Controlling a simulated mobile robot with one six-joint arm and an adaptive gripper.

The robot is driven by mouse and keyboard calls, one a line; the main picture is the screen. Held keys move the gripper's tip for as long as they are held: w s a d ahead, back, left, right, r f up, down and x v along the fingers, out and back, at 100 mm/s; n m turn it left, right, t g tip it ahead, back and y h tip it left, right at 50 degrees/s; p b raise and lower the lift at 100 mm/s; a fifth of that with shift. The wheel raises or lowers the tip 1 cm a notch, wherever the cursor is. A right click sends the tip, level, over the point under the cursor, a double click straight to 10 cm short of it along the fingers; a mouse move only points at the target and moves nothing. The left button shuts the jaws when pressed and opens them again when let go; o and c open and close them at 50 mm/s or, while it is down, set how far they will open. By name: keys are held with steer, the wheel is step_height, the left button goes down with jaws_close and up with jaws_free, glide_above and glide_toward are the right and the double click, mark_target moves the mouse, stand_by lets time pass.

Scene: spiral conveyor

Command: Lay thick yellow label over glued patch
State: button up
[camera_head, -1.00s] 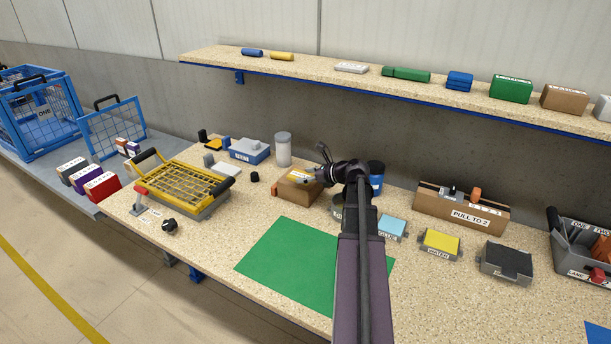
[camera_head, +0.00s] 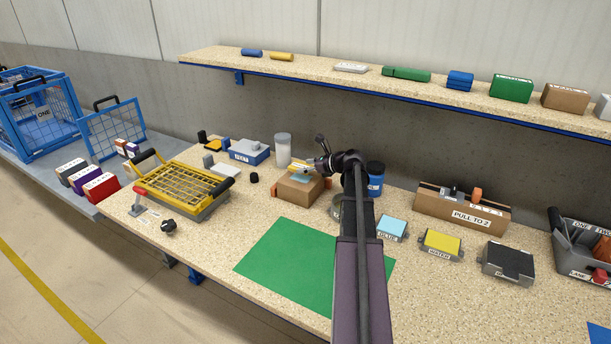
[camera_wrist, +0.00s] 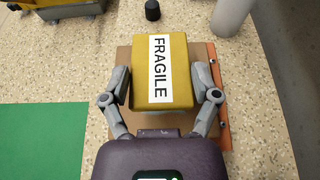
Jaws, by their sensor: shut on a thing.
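The thick yellow label (camera_wrist: 181,85), a yellow slab with a white FRAGILE strip, is between the two fingers of my gripper (camera_wrist: 164,88). My gripper (camera_head: 322,168) is shut on its sides and holds it above the brown cardboard box (camera_head: 297,191). The box also shows under the label in the wrist view (camera_wrist: 124,120). The label hides most of the box top, so I cannot see the glued patch clearly. A gap shows between label and box in the head view.
A green mat (camera_head: 290,262) lies in front of the box. A white cylinder (camera_head: 283,150) stands behind it, and a blue jar (camera_head: 376,180) stands to its right. The GLUE pad (camera_head: 392,227) and yellow WATER pad (camera_head: 440,241) are further right. A yellow wire-topped tray (camera_head: 183,187) is left.

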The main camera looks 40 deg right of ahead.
mark_target(306, 179)
steer(key=shift+f+b, duration=1.5)
steer(key=shift+f, duration=0.15)
steer(key=shift+f, duration=0.2)
steer(key=o, duration=0.8)
steer(key=shift+c, duration=0.2)
steer(key=shift+r, duration=0.2)
steer(key=shift+s+r, duration=0.1)
steer(key=shift+r, duration=0.05)
steer(key=p+v, duration=0.4)
steer(key=v, duration=0.7)
steer(key=shift+s+r+p, duration=0.2)
steer(key=shift+s+p, duration=0.15)
